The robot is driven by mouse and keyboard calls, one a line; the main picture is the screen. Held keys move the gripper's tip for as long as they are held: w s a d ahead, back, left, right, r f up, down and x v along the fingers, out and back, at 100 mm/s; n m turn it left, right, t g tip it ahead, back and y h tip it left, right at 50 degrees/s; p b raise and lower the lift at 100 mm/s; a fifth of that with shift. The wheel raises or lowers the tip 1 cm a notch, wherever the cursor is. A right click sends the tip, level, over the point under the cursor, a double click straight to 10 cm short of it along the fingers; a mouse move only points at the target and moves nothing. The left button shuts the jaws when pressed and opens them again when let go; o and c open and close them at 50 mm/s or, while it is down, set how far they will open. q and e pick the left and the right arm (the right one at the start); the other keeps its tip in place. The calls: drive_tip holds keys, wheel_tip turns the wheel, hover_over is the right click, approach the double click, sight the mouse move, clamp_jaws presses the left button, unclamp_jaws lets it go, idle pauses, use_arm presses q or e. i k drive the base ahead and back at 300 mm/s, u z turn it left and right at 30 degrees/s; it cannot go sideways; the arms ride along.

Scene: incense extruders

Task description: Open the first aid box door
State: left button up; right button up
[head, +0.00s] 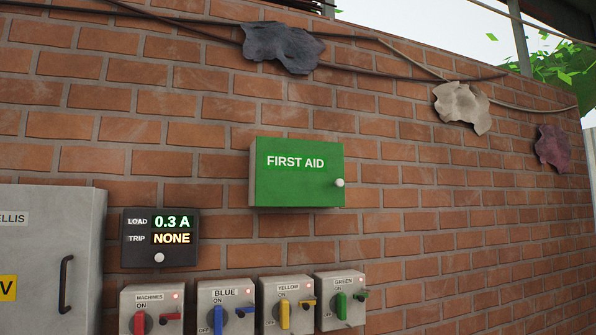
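The first aid box (296,185) is mounted on the brick wall in the middle of the head view. Its green front door carries the white words FIRST AID and looks shut. A round white knob (340,183) sits at the door's right edge. Neither of my grippers shows in the head view, so nothing is touching the box or its knob.
Below the box are a black load display (160,238) and several switch boxes, including the blue one (226,306) and green one (341,299). A grey cabinet (45,255) stands at left. Cloths, including a dark one (283,47), hang on cables above. Wall right of the box is clear.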

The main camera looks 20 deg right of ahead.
sight(289, 173)
drive_tip(key=u, duration=0.25)
drive_tip(key=k, duration=0.65)
drive_tip(key=u, duration=0.6)
drive_tip(key=k, duration=0.55)
drive_tip(key=z, duration=0.7)
drive_tip(key=i, duration=0.6)
drive_tip(key=z, duration=0.55)
drive_tip(key=i, duration=0.85)
drive_tip(key=u, duration=0.35)
